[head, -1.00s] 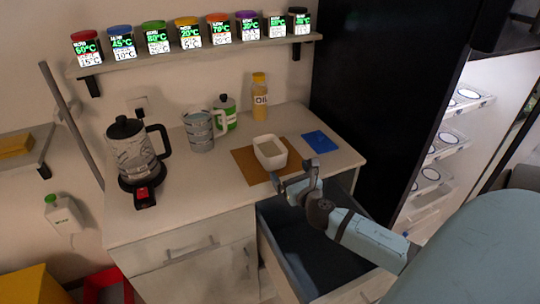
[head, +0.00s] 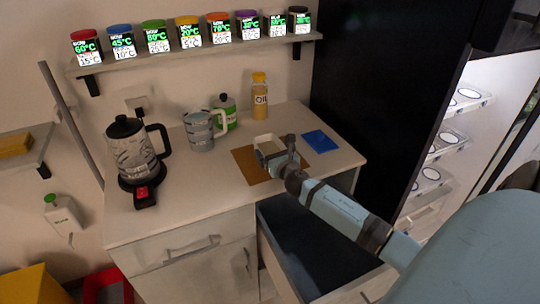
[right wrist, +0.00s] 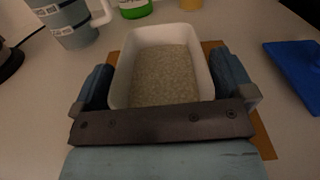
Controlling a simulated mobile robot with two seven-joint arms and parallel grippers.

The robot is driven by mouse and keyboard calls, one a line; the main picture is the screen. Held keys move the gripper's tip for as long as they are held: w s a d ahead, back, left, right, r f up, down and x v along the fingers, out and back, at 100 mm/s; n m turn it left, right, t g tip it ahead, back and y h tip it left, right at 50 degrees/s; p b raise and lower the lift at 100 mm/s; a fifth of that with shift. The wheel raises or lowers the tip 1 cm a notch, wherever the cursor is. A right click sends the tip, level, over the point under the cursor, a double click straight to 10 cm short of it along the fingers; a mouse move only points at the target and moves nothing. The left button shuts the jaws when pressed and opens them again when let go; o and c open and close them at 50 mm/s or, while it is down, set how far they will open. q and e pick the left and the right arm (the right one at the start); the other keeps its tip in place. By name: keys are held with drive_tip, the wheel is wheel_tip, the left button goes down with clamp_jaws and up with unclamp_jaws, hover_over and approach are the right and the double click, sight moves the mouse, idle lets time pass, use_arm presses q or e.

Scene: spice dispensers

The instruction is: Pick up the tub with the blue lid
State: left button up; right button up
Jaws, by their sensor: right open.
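A jar with a blue lid (head: 121,42) stands on the wall shelf, second from the left, with a lit label reading 45°C. My right gripper (head: 276,154) is far from it, down over the counter. The right gripper is open, with its fingers on either side of a white open tub (head: 262,139) of grainy contents. In the right wrist view the tub (right wrist: 120,75) sits between the two blue fingers (right wrist: 164,82); whether they touch it I cannot tell. A flat blue piece (head: 320,141) lies on the counter to the right. My left gripper is not in view.
The white tub stands on a brown mat (head: 243,158). A kettle (head: 134,152), a patterned mug (head: 200,131), a green-and-white bottle (head: 227,111) and an oil bottle (head: 259,97) stand behind and left. An open drawer (head: 310,250) lies below my right arm.

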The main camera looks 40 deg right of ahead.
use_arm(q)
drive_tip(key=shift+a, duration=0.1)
use_arm(e)
drive_tip(key=c, duration=0.8)
